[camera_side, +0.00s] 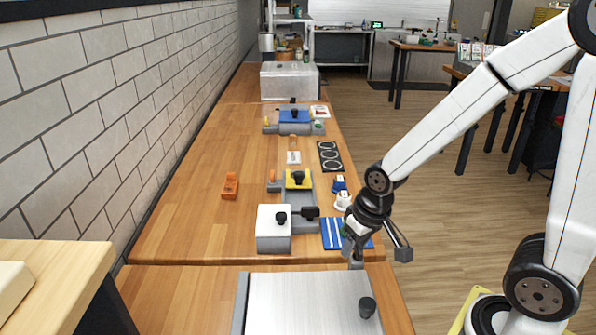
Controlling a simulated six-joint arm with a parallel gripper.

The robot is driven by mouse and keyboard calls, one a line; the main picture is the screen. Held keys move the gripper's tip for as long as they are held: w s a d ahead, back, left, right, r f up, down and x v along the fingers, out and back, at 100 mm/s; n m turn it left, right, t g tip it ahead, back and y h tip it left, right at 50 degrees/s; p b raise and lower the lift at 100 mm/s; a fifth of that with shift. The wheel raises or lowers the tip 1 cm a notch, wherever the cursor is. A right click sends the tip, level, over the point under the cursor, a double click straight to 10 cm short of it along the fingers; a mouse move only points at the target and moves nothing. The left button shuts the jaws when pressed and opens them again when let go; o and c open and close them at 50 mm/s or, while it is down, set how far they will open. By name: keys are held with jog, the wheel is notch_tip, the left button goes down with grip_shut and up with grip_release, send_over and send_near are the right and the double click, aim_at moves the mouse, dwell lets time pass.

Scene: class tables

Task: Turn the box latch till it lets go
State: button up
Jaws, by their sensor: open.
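A flat silver-lidded box (300,302) lies on the nearest table, with a black round knob (367,307) at its right side. A smaller white box (273,240) stands on the table behind it, with a black knob (281,218) and a black handle-like part (310,212) at its right. I cannot tell for sure which part is the latch. My gripper (356,262) points down at the far right edge of the silver-lidded box. It is open, but small and dark here. I cannot tell whether its fingers touch or surround anything there.
A blue striped mat (333,234) lies behind my gripper. A yellow-topped fixture (299,180), an orange block (230,186) and a black panel with rings (330,156) sit farther back. A clear box (289,82) stands at the far end. The table's left side is mostly bare, beside the wall.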

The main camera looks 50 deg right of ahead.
jog(key=w+d+m+y, duration=0.1)
jog(key=w+d+m, duration=0.4)
jog(key=w+m, duration=0.65)
jog(key=m+y, duration=0.2)
jog(key=m, duration=1.2)
send_near(310, 207)
notch_tip(310, 207, down, 2)
jog(key=shift+a+f+n+t, duration=0.15)
jog(key=shift+a+n+t, duration=0.05)
jog(key=shift+n+t, duration=0.1)
jog(key=shift+x, duration=3.9)
grip_shut()
